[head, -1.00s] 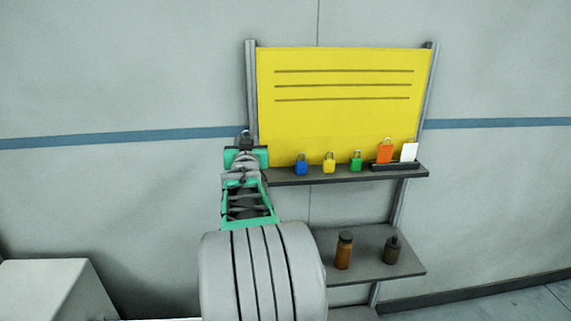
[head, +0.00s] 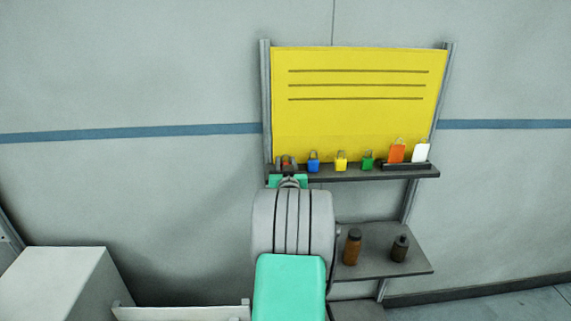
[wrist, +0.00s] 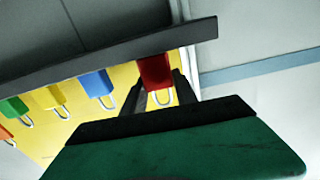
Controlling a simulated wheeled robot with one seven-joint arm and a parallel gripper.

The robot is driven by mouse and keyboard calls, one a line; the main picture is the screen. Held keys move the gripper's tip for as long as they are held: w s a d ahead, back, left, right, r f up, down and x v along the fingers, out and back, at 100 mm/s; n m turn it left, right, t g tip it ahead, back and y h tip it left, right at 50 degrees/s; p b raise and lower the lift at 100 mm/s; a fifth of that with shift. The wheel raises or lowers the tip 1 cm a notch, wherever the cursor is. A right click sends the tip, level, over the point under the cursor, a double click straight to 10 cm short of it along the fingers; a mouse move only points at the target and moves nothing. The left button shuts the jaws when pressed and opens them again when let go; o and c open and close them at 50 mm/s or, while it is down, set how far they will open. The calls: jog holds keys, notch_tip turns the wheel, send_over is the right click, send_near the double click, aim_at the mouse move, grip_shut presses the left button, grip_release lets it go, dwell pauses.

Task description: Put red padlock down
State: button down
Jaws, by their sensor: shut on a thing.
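The red padlock (head: 286,161) is between the fingers of my gripper (head: 287,163), at the left end of the upper shelf (head: 345,176). In the wrist view the red padlock (wrist: 154,72) appears with its shackle downward, gripped between two dark fingers (wrist: 158,93). Its body meets the line of the shelf edge (wrist: 110,55) there; I cannot tell whether it touches the shelf. The blue padlock (head: 313,163) stands just right of it, apart from it. My gripper is shut on the red padlock, which is partly hidden by the fingers.
A yellow board (head: 355,120) rises behind. A lower shelf (head: 375,268) holds a brown bottle (head: 352,247) and a dark bottle (head: 400,249).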

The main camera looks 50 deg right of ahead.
jog(key=c, duration=1)
grip_release()
jog(key=shift+o, duration=0.2)
jog(key=shift+s+a+r, duration=0.1)
jog(key=b+v, duration=0.3)
jog(key=v, duration=0.9)
jog(key=w+a+f+n+y, duration=0.25)
jog(key=w+a+y, duration=0.25)
jog(key=w+a, duration=0.4)
jog(key=a+f+n+g+y, duration=0.1)
jog(key=a+f+n+y, duration=0.15)
jog(key=a, duration=0.75)
jog(key=a+f+n+g+y, duration=0.1)
jog(key=a+n+y, duration=0.15)
jog(key=a, duration=0.85)
jog(key=s+a+f+n+g+y, duration=0.2)
jog(key=s+a+g, duration=0.4)
jog(key=s+a, duration=0.8)
jog(key=shift+a+f+n+y, duration=0.35)
jog(key=shift+a+f+y, duration=0.15)
jog(key=shift+a+y, duration=0.3)
